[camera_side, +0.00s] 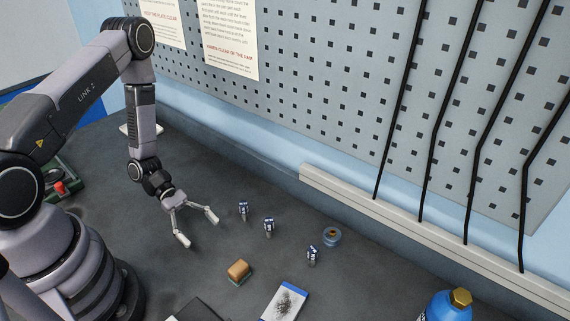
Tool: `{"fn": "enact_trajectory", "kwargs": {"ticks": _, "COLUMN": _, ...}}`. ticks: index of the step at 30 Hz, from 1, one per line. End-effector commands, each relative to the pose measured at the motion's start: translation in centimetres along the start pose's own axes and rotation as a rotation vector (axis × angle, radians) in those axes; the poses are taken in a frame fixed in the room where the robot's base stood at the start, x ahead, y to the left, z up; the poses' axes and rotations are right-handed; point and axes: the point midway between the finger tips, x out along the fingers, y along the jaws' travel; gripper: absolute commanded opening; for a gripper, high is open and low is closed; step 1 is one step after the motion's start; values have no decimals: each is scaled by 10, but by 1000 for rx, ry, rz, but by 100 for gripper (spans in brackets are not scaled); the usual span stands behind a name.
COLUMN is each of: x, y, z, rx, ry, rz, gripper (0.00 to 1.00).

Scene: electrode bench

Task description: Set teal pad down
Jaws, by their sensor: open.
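My gripper (199,229) is open, its two fingers spread wide above the dark bench, with nothing visible between them. To the right of the block lies a flat white piece with a blue border and a dark speckled patch (284,302).
Several small blue-and-white upright pieces (269,225) stand right of the gripper. A blue bottle with a brass cap (447,307) is at lower right. A pegboard wall with dark rods (433,130) bounds the back. A dark box (195,312) shows at the bottom edge.

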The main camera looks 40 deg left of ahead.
Motion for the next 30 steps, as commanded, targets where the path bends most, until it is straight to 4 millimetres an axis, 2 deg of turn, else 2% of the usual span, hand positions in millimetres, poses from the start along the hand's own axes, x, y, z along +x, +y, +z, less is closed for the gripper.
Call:
{"fn": "enact_trajectory", "kwargs": {"ticks": 2, "x": -7, "y": 2, "z": 3, "rx": 12, "ry": 5, "rz": -4, "gripper": 71}}
{"fn": "enact_trajectory", "kwargs": {"ticks": 5, "x": -17, "y": 8, "z": 18, "rx": 80, "ry": 29, "rz": -34, "gripper": 71}}
{"fn": "enact_trajectory", "kwargs": {"ticks": 8, "x": -33, "y": 16, "z": 50, "rx": 215, "ry": 79, "rz": -100, "gripper": 71}}
{"fn": "enact_trajectory", "kwargs": {"ticks": 10, "x": -46, "y": 20, "z": 78, "rx": 336, "ry": 131, "rz": -161, "gripper": 71}}
{"fn": "enact_trajectory", "kwargs": {"ticks": 14, "x": -69, "y": 17, "z": 132, "rx": 568, "ry": 250, "rz": -283, "gripper": 71}}
{"fn": "enact_trajectory", "kwargs": {"ticks": 21, "x": -107, "y": -10, "z": 216, "rx": 975, "ry": 531, "rz": -474, "gripper": 71}}
{"fn": "enact_trajectory", "kwargs": {"ticks": 27, "x": -139, "y": -44, "z": 270, "rx": 1288, "ry": 825, "rz": -573, "gripper": 71}}
{"fn": "enact_trajectory", "kwargs": {"ticks": 30, "x": -154, "y": -63, "z": 290, "rx": 1421, "ry": 978, "rz": -594, "gripper": 71}}
